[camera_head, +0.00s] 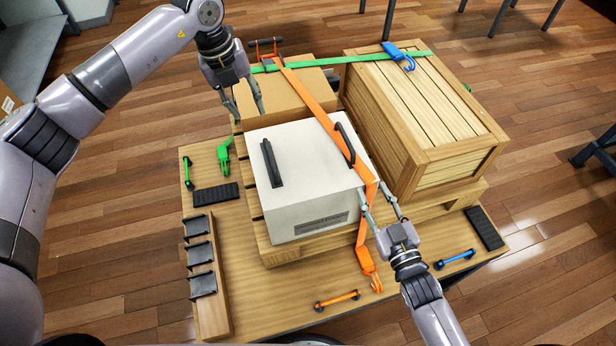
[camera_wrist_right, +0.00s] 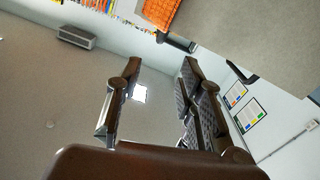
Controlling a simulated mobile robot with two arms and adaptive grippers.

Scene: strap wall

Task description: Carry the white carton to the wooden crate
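The white carton (camera_head: 290,205), with two black handles on top, sits on a low wooden pallet (camera_head: 290,250). An orange strap (camera_head: 318,112) crosses its top and hangs over its front right edge, ending in an orange hook (camera_head: 370,270). The wooden crate (camera_head: 430,90) stands right of the carton on the same pallet. My left gripper (camera_head: 248,112) is open above the front left of the cardboard box, behind the carton. My right gripper (camera_head: 382,203) is open beside the carton's right front corner, near the strap. The right wrist view shows its fingers apart and empty, with orange strap (camera_wrist_right: 162,12) beyond.
The cardboard box (camera_head: 285,93) stands behind the carton. A green strap (camera_head: 345,60) crosses box and crate, with a blue hook (camera_head: 400,55) on the crate. A green hook (camera_head: 224,157) lies left. A slotted wooden holder (camera_head: 208,290) and an orange bar (camera_head: 338,300) occupy the platform's front.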

